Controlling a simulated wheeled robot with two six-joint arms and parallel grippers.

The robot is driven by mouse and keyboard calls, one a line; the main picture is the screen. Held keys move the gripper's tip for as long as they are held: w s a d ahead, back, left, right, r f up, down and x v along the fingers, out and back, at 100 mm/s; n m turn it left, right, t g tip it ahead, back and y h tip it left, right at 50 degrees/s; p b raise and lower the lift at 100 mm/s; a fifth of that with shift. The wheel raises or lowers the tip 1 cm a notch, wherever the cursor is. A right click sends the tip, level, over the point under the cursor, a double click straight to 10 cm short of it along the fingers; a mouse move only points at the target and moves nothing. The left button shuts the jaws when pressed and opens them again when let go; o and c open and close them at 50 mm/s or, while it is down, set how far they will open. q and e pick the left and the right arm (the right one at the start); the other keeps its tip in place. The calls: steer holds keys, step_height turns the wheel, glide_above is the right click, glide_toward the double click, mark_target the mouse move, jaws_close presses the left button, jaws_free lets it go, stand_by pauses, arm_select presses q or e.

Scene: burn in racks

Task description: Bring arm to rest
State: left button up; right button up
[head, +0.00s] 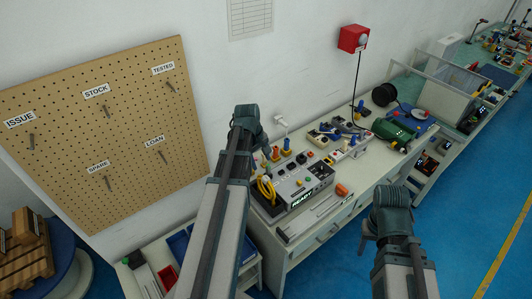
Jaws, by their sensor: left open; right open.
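My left arm (218,215) reaches up from the bottom of the head view and ends in a teal joint (246,118) in front of the wall and the left end of the bench. My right arm (403,262) comes up from the bottom right and ends in a teal joint (392,208) over the blue floor, in front of the bench. No fingers of either gripper can be made out, and nothing held is visible. The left arm covers part of the bench.
A pegboard (75,125) with labelled pegs hangs at left. A box reading READY (300,190) with a yellow cable stands on the bench (352,192). A green cylindrical unit (392,133) and black reel (384,95) are further right. Blue floor (460,210) is open at right.

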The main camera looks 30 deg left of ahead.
arm_select(q)
steer(key=s+d+f+m+b, duration=0.4)
steer(key=d+m, duration=0.1)
steer(key=d, duration=0.5)
steer(key=s+d+f+m+g+y+b, duration=0.1)
steer(key=s+d+f+m+b, duration=0.3)
steer(key=d, duration=0.7)
steer(key=s+d+f+m+g+y+b, duration=0.1)
steer(key=s+d+f+m+b, duration=0.3)
steer(key=s+d+m, duration=0.2)
steer(key=d+m, duration=0.2)
steer(key=d, duration=0.2)
steer(key=shift+d, duration=0.3)
steer(key=shift+f, duration=0.1)
